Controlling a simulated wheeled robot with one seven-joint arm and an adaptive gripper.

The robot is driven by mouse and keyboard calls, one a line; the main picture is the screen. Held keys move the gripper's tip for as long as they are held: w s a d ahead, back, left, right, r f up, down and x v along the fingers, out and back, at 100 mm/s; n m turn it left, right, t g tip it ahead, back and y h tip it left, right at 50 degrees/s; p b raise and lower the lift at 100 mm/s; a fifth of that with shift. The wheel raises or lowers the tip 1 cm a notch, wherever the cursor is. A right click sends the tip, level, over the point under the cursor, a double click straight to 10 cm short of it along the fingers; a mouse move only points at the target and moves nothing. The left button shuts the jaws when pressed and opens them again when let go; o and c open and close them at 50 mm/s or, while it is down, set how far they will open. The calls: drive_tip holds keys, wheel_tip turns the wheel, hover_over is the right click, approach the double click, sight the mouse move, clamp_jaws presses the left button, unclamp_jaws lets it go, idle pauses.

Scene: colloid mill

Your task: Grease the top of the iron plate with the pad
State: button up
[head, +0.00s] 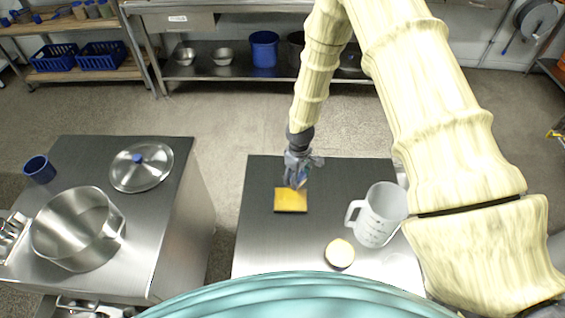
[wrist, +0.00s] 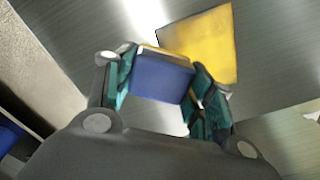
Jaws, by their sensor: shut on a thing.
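The square plate (head: 291,200) lies flat on the right steel table, with a yellow top and a dark front edge. It also shows in the wrist view (wrist: 205,40). My gripper (head: 297,180) points down at the plate's far edge in the head view. In the wrist view my gripper (wrist: 162,68) is shut on a blue pad (wrist: 160,80), with a thin yellowish strip along its far edge. The pad is beside or over the plate's edge; I cannot tell if they touch.
A measuring jug (head: 381,215) stands right of the plate. The left table (head: 130,225) holds a steel pot (head: 78,230), a lid (head: 141,167) and a blue cup (head: 39,169). A floor gap separates the tables. The right table (head: 262,240) is bare left of the tin.

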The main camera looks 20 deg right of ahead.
drive_tip(key=shift+s+r, duration=0.2)
drive_tip(key=shift+r, duration=0.55)
drive_tip(key=shift+w+r+p, duration=0.15)
drive_tip(key=shift+r+p, duration=0.75)
drive_tip(key=shift+p, duration=0.05)
drive_tip(key=shift+r+p, duration=0.6)
drive_tip(key=shift+r, duration=0.55)
